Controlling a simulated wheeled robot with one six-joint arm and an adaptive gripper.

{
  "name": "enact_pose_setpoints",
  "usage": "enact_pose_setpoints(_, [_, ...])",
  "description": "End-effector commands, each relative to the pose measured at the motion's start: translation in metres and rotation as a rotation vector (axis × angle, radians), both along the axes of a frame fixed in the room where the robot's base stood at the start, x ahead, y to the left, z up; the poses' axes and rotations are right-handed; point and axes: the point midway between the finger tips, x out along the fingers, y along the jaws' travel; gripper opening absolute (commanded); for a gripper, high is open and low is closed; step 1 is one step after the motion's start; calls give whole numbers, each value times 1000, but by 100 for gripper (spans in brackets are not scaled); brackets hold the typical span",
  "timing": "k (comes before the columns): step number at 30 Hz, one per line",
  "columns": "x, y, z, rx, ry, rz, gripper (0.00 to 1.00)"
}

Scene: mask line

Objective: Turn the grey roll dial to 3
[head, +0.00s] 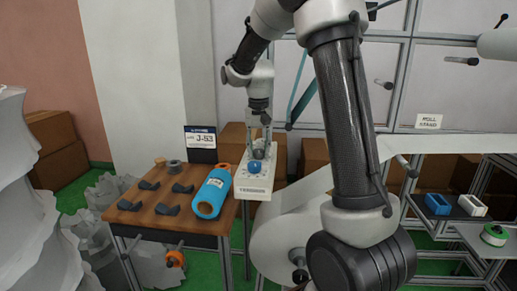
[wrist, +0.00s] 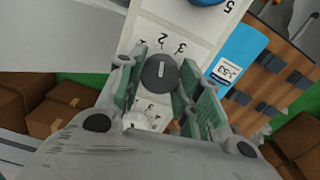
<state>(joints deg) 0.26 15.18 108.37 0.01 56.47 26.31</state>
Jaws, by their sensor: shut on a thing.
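The grey roll dial (wrist: 159,73) is a round dark knob with a short white mark, on a white panel (wrist: 152,26). Figures 2 and 3 are printed just above it in the wrist view. The white mark runs almost straight up the picture; I cannot tell exactly which figure it points at. My gripper (wrist: 163,88) is shut on the dial, with a green-lined finger on each side. In the head view my gripper (head: 259,149) is down over the far part of the panel (head: 253,190), and its fingers hide the grey dial.
A blue dial (head: 255,167) sits on the panel nearer the camera, close to my fingers. A large white roll (head: 283,245) stands right of the panel.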

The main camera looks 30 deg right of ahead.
Motion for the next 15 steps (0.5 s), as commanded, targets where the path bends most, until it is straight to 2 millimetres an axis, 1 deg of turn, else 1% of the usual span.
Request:
enact_pose_setpoints(9, [1,0,1,0,-2,-292,11])
enact_pose_setpoints(15, [1,0,1,0,-2,-449,11])
